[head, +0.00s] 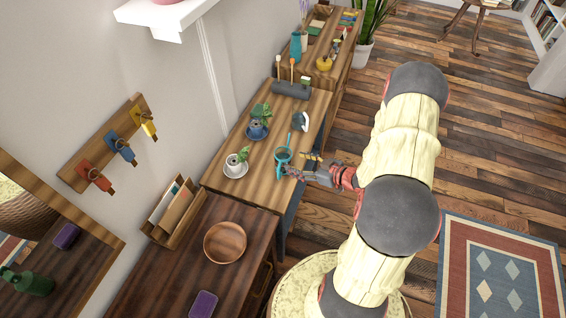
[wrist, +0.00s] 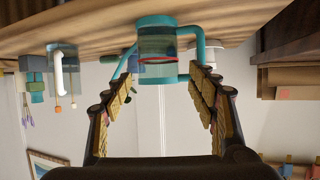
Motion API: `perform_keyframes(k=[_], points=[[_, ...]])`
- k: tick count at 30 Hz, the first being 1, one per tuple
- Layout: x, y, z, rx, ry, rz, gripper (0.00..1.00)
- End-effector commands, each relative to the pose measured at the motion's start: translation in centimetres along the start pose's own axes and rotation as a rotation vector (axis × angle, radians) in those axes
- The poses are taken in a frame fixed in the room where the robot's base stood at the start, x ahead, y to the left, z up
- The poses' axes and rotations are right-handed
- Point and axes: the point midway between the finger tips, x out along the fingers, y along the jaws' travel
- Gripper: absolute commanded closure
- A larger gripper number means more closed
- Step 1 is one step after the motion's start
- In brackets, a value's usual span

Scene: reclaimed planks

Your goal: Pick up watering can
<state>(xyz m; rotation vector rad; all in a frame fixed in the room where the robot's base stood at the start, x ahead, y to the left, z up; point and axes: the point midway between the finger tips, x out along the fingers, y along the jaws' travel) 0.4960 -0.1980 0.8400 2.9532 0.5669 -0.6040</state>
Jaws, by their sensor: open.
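The teal watering can (head: 282,154) stands upright near the front edge of the wooden table (head: 262,182). In the wrist view, which is upside down, the can (wrist: 157,68) shows a see-through body with a red line, a teal handle at the right and a thin teal spout at the left. My gripper (head: 296,165) is open at the table's edge, reaching in from the right. In the wrist view, its two fingers (wrist: 163,88) lie to either side of the can's body. I cannot tell whether they touch it.
Potted plants in a white cup (head: 235,162) and a blue cup (head: 257,130) stand behind the can on saucers. A white-handled item (head: 300,122) is farther along the table, before a dark holder (head: 291,90). A wooden bowl (head: 225,243) sits on the nearer dark cabinet.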

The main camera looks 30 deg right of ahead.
Motion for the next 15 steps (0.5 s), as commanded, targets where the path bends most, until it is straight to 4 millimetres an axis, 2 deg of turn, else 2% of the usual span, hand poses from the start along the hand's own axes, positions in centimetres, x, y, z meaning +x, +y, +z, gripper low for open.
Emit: perform_keyframes(k=[11,15], points=[[3.8,0.0,-0.3,-0.004,0.011,-0.006,0.42],[5.9,0.2,-0.4,-0.004,0.012,-0.006,0.42]])
